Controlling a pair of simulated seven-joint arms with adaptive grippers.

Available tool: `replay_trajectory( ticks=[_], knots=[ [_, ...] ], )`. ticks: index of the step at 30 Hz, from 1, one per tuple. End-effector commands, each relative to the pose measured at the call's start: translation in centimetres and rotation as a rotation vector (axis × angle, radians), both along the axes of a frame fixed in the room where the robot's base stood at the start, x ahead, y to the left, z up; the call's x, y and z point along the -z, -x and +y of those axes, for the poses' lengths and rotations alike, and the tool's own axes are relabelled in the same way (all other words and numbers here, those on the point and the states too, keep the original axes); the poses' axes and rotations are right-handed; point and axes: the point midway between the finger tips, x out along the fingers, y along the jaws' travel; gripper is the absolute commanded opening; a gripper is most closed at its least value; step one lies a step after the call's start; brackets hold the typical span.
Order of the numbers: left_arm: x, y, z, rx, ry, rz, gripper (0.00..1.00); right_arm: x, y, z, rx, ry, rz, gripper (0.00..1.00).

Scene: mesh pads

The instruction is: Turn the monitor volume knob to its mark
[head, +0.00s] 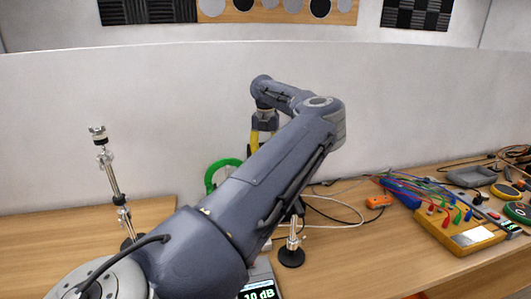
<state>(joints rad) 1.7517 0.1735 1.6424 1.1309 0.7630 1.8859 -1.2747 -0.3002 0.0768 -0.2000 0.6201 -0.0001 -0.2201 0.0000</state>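A grey device with a lit display (258,294) reading about "10 dB" shows at the bottom edge, partly cut off and partly behind my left arm. The volume knob and its mark are not visible. My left arm crosses the middle of the head view, and its wrist points down behind the forearm. A yellow part of my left gripper (256,141) shows below the wrist. Its fingertips are hidden, so I cannot tell whether it is open or what it touches. My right gripper is not in view.
A green ring (212,178) and a small metal stand (291,250) are near the arm. A taller stand (113,180) is at left. At right are a yellow box (462,232) with coloured leads, an orange item (378,201) and a grey tray (471,176). The desk's left is mostly clear.

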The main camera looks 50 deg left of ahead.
Motion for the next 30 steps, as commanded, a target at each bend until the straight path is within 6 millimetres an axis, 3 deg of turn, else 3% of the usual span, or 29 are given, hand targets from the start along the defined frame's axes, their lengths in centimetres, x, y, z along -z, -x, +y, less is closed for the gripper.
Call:
replay_trajectory(
  ticks=[11, 30],
  knots=[
    [-0.6, 0.0, 0.0, 0.000, 0.001, -0.001, 0.50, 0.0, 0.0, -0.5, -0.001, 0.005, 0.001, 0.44],
    [-10.3, 0.0, 0.0, 0.000, 0.001, -0.001, 0.50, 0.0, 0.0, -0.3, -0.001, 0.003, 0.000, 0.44]
  ],
)
